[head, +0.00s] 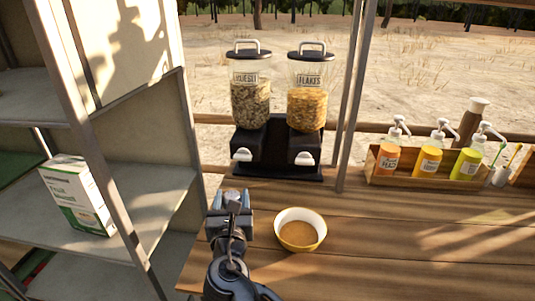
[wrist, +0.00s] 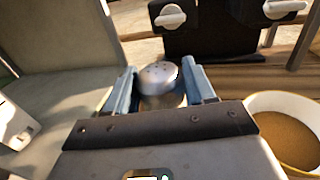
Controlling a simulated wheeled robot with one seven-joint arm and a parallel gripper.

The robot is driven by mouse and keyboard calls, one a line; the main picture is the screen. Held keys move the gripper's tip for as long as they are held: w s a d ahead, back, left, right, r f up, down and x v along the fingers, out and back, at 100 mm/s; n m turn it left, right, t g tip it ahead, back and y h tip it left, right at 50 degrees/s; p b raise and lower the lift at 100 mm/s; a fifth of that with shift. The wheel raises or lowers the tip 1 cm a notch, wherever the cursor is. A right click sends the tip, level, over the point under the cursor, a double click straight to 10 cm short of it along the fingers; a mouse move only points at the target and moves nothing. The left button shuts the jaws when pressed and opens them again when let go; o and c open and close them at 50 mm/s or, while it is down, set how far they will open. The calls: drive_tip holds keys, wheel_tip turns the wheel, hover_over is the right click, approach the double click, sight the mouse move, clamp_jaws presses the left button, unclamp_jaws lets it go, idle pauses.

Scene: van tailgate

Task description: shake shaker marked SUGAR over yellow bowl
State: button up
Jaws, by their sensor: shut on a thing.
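The yellow bowl (head: 300,230) stands on the wooden counter, with brown contents inside. It also shows at the right of the wrist view (wrist: 288,130). My gripper (head: 231,197) is at the counter's left end, left of the bowl. In the wrist view my gripper (wrist: 160,90) has its two blue fingers shut on a shaker (wrist: 160,80) with a rounded metal top with holes. The shaker looks about upright. Its label is hidden, so I cannot read SUGAR on it. I cannot tell whether its base touches the counter.
A double dispenser (head: 278,150) of muesli and flakes stands behind. A wooden box (head: 425,181) of pump bottles is at the back right. A shelf unit (head: 130,215) with a carton (head: 77,196) is at left. The counter right of the bowl is clear.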

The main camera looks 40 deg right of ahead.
drive_tip(key=s+d+r+m+g+h, duration=0.3)
drive_tip(key=d+r+m+g+h, duration=0.3)
drive_tip(key=d+r+m+g, duration=0.4)
drive_tip(key=s+d+f+m+b, duration=0.1)
drive_tip(key=s+f+m+b, duration=0.2)
drive_tip(key=f+m+b, duration=0.2)
drive_tip(key=s+f+m+b, duration=0.4)
drive_tip(key=f+m+b, duration=0.2)
drive_tip(key=m+b, duration=0.6)
drive_tip(key=shift+d+f+m+g+y, duration=0.2)
drive_tip(key=shift+d+m+g+y, duration=0.15)
drive_tip(key=shift+m, duration=2.05)
wheel_tip(320, 180, up, 5)
drive_tip(key=p, duration=0.4)
